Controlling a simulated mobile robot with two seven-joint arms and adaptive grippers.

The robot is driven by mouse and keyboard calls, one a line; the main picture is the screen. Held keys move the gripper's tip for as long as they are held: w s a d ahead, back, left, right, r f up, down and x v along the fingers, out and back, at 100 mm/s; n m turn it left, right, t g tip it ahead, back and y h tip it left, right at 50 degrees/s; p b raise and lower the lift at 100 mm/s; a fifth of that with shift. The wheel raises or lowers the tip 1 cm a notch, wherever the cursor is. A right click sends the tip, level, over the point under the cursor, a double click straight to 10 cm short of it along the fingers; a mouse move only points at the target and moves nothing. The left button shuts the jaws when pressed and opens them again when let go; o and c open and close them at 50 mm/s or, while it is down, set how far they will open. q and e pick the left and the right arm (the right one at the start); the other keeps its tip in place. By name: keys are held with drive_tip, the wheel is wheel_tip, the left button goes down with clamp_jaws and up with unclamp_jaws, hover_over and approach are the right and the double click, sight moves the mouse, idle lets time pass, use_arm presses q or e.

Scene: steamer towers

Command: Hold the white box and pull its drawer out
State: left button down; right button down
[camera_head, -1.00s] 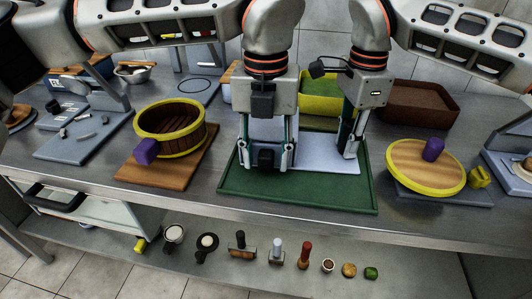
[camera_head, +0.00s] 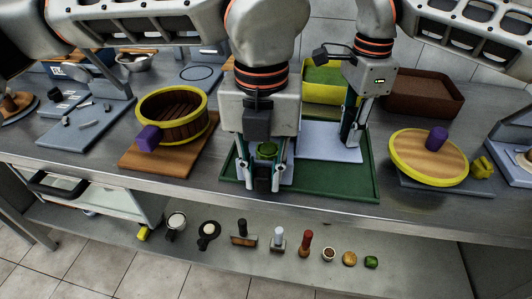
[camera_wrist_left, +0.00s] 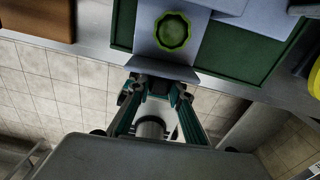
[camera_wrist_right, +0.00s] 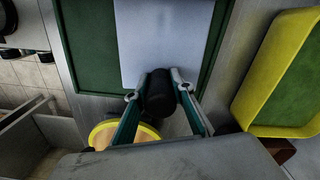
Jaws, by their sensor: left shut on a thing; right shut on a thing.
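The pale white box (camera_head: 325,146) lies on a green tray (camera_head: 350,184). Its drawer (camera_wrist_left: 168,60) stands pulled out toward the near left, with a green round thing (camera_head: 267,149) inside; this also shows in the left wrist view (camera_wrist_left: 173,31). My left gripper (camera_head: 262,184) is shut on the dark drawer handle (camera_wrist_left: 159,88) at the drawer's outer end. My right gripper (camera_head: 350,142) is shut on a black knob (camera_wrist_right: 159,94) at the box's right end. The box's top (camera_wrist_right: 165,40) shows flat in the right wrist view. The arms hide parts of the box and drawer.
A wooden steamer (camera_head: 172,115) on a brown board stands left. A yellow-rimmed round lid (camera_head: 410,160) with a purple handle is right. Yellow-green and brown bins (camera_head: 422,95) stand behind. Several small items lie on the lower shelf.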

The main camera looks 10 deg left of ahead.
use_arm(q)
drive_tip(key=shift+s+f, duration=0.1)
drive_tip(key=shift+s, duration=0.3)
drive_tip(key=c, duration=1.8)
unclamp_jaws()
drive_tip(key=shift+w, duration=0.1)
wheel_tip(320, 180, up, 12)
drive_tip(key=shift+r, duration=0.1)
